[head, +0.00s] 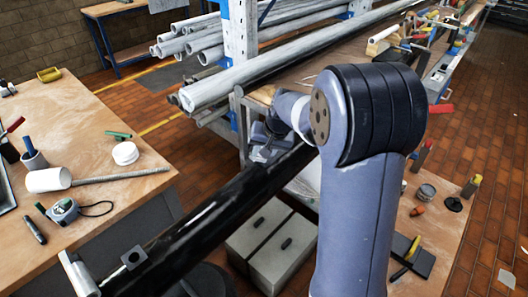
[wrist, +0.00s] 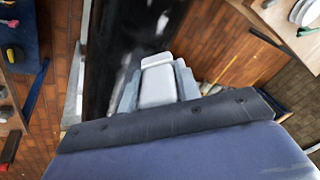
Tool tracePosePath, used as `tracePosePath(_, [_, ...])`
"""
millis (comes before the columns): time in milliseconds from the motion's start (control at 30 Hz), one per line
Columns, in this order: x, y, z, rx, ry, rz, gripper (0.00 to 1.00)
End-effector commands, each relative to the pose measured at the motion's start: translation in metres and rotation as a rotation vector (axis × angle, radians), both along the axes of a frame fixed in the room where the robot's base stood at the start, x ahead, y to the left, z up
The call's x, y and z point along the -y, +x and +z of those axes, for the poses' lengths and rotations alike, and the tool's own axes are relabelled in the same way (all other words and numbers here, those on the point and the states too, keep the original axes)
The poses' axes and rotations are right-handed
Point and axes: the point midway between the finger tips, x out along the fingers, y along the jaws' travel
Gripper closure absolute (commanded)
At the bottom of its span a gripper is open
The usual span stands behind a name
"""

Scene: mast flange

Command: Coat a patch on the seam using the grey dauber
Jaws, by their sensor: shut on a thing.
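The black mast tube (head: 215,218) runs diagonally from the lower left up behind my arm. My gripper (head: 265,150) is at the tube's upper part, partly hidden by my wrist. In the wrist view my gripper (wrist: 157,88) is shut on a pale grey block, which I take for the grey dauber (wrist: 157,84). The dauber lies over or against the black tube (wrist: 125,40); I cannot tell whether it touches. Pale glossy streaks show on the tube there. I cannot make out the seam or tell a coated patch from reflection.
A wooden bench (head: 90,110) at left holds a white cylinder (head: 48,180), a white round lid (head: 125,153) and a tape measure (head: 63,210). A rack of grey pipes (head: 205,40) stands behind. Grey boxes (head: 270,245) sit below the tube. Another bench (head: 425,235) is at right.

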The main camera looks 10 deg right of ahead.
Motion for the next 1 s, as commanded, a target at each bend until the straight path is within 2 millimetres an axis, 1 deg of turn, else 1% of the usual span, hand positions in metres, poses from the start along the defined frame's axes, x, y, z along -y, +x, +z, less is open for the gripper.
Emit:
tracePosePath(33, [0.0,0.0,0.009,0.001,0.0,0.0,1.0])
tracePosePath(433, [0.0,0.0,0.05,0.001,0.0,0.0,1.0])
tracePosePath(533, [0.0,0.0,0.053,0.001,0.0,0.0,1.0])
tracePosePath(833, [0.0,0.0,0.053,0.001,0.0,0.0,1.0])
tracePosePath(1000, [0.0,0.0,0.065,0.002,0.0,-0.001,1.0])
